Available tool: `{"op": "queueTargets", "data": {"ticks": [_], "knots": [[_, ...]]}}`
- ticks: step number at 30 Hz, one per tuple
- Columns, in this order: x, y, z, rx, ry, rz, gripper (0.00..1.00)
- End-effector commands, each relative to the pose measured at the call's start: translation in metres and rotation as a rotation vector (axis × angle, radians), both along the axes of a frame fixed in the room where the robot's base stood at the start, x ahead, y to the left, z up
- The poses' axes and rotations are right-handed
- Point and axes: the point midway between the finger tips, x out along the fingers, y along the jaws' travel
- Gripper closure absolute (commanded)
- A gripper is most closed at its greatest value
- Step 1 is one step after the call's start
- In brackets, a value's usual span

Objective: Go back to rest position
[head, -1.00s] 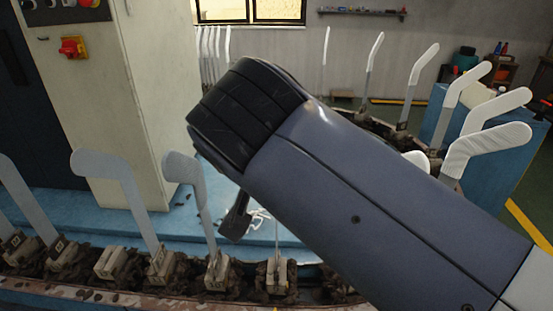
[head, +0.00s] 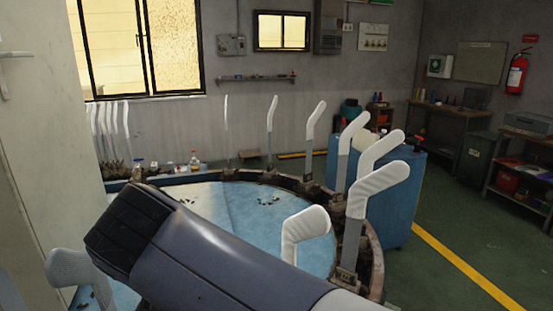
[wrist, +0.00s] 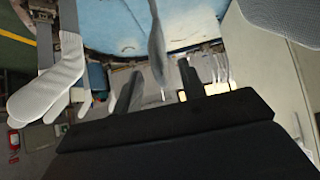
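In the wrist view my gripper (wrist: 159,88) has its two dark fingers apart, with a clear gap between them. A grey, narrow board (wrist: 157,45) shows between and beyond the fingers; I see no contact with it. In the head view the gripper is hidden, and only my arm shows at lower left. Pale foot-shaped boards stand upright around the ring, such as a near one (head: 305,228) and one to its right (head: 378,190). A white sock-shaped form (wrist: 48,90) hangs at left in the wrist view, which looks upside down.
The round ring (head: 374,265) encloses a blue surface (head: 225,215). A pale cabinet wall (head: 45,150) stands close at left. Green floor (head: 460,235) with a yellow line is open at right.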

Motion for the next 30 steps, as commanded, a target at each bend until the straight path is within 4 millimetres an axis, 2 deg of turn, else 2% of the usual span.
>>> {"op": "queueTargets", "data": {"ticks": [7,9,12,30], "knots": [[0.029,0.008,-0.028,-0.003,0.001,-0.002,0.61],[0.029,0.009,-0.019,0.001,-0.001,0.001,0.61],[0.028,0.009,-0.016,0.001,-0.001,0.001,0.61],[0.028,0.009,-0.021,0.0,0.0,0.0,0.61]]}}
